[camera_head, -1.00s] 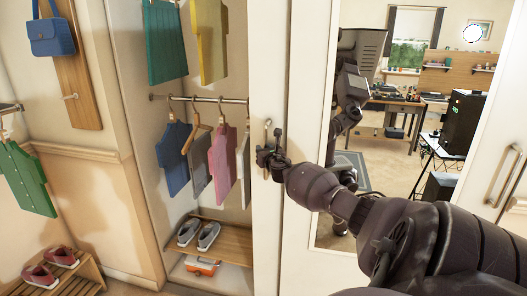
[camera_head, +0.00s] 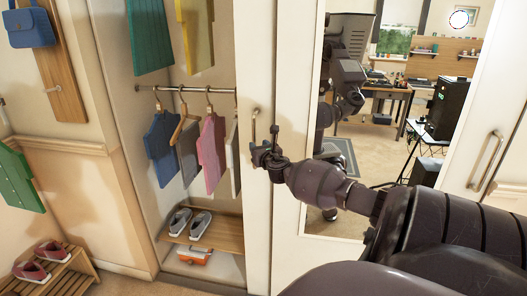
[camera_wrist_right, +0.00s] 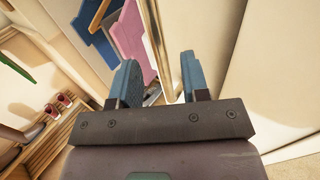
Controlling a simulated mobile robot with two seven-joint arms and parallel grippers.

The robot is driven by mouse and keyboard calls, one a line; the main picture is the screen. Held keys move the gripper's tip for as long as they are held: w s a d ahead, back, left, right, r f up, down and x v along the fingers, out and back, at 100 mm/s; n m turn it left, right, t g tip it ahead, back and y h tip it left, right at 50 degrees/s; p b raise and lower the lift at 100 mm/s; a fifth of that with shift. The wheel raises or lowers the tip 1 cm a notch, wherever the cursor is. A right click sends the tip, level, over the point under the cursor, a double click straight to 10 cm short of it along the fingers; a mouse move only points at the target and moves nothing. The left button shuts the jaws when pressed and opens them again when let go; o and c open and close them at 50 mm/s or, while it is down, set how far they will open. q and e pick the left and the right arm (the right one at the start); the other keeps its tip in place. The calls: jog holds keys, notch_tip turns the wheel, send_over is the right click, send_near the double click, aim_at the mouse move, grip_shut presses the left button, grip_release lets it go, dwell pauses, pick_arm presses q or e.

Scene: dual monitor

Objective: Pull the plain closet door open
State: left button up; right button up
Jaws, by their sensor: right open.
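The plain closet door (camera_head: 256,215) is the narrow pale panel right of the open closet bay, partly behind the mirrored door (camera_head: 287,240). Its slim upright metal handle (camera_head: 255,120) is near its left edge. My right gripper (camera_head: 264,152) is open at the handle's lower end, in front of the panel. I cannot tell whether it touches the handle. In the right wrist view its two blue-grey fingers (camera_wrist_right: 160,85) stand apart with nothing clearly held between them. A pale door face (camera_wrist_right: 205,40) lies beyond them. My left gripper is not in view.
Clothes (camera_head: 212,150) hang from a rail (camera_head: 205,91) in the open bay, above a wooden shelf (camera_head: 222,236) with shoes. The mirror (camera_head: 400,170) reflects a room. Another upright handle (camera_head: 487,160) is on the pale surface at right. A wooden rack (camera_head: 75,272) stands lower left.

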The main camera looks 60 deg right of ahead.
jog(key=shift+v, duration=2)
jog(key=s+a+f+m+g+y, duration=0.1)
jog(key=a+f+m+y, duration=0.2)
jog(key=a+f+m, duration=0.5)
jog(key=s+a+f+m+y, duration=0.25)
jog(key=a+f+m, duration=0.25)
jog(key=a+m, duration=0.4)
jog(key=s+a+f+m+y, duration=0.1)
jog(key=s+a+f+m, duration=0.2)
jog(key=a, duration=0.5)
jog(key=s+a+f+m+g+y, duration=0.1)
jog(key=s+a+f+m+y, duration=0.1)
jog(key=s+a+f+m, duration=0.2)
jog(key=s+a+f+m+g+y, duration=0.1)
jog(key=s+a+f+m, duration=0.3)
jog(key=s+a, duration=0.5)
jog(key=a+f, duration=0.1)
jog(key=a, duration=0.4)
